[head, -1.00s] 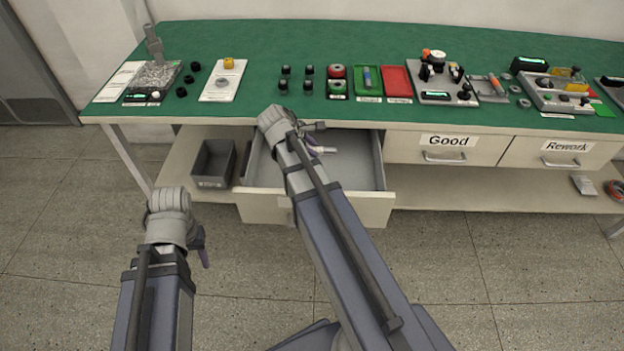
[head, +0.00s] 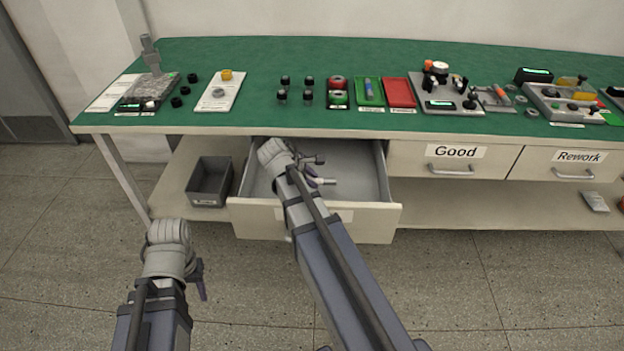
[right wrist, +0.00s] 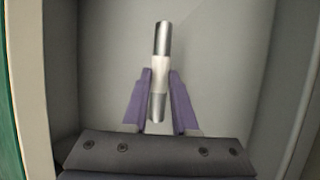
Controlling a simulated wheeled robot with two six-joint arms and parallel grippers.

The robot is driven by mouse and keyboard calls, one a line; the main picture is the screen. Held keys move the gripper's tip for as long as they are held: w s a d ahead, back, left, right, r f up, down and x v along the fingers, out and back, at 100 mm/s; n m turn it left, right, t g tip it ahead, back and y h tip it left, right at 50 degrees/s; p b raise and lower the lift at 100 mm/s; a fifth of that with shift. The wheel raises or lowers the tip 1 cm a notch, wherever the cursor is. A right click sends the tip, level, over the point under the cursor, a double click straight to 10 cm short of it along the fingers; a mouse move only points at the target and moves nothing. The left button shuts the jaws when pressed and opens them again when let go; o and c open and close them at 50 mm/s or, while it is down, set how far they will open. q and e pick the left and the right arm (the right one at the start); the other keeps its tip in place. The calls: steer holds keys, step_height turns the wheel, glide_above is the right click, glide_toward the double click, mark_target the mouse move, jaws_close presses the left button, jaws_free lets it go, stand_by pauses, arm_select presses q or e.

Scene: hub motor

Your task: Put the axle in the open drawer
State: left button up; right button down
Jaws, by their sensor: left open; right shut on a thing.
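The axle (right wrist: 162,45) is a slim silver metal rod with a paler middle section, seen in the right wrist view. My right gripper (right wrist: 160,100) has its purple fingers on either side of the axle and is shut on it. In the head view my right gripper (head: 318,180) is over the inside of the open drawer (head: 365,222), within its walls, with the axle at its tip. Whether the axle touches the drawer floor I cannot tell. My left gripper (head: 202,283) is open and empty, low in front of the bench at the left.
The green bench top (head: 270,53) carries switches, trays and fixtures. Shut drawers marked Good (head: 455,152) and Rework (head: 577,157) are right of the open drawer. A grey bin (head: 209,182) stands on the lower shelf to its left.

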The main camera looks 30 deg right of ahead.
steer(key=shift+f+b, duration=1.45)
steer(key=shift+f, duration=0.35)
steer(key=shift+f, duration=0.25)
stand_by(0.4)
stand_by(0.3)
steer(key=c, duration=0.5)
jaws_free()
steer(key=shift+s+a, duration=0.1)
steer(key=shift+c, duration=0.2)
steer(key=shift+r, duration=0.1)
steer(key=shift+o, duration=0.2)
steer(key=shift+r+p, duration=0.55)
steer(key=shift+r, duration=0.05)
steer(key=shift+r+p, duration=2.75)
steer(key=shift+r, duration=0.1)
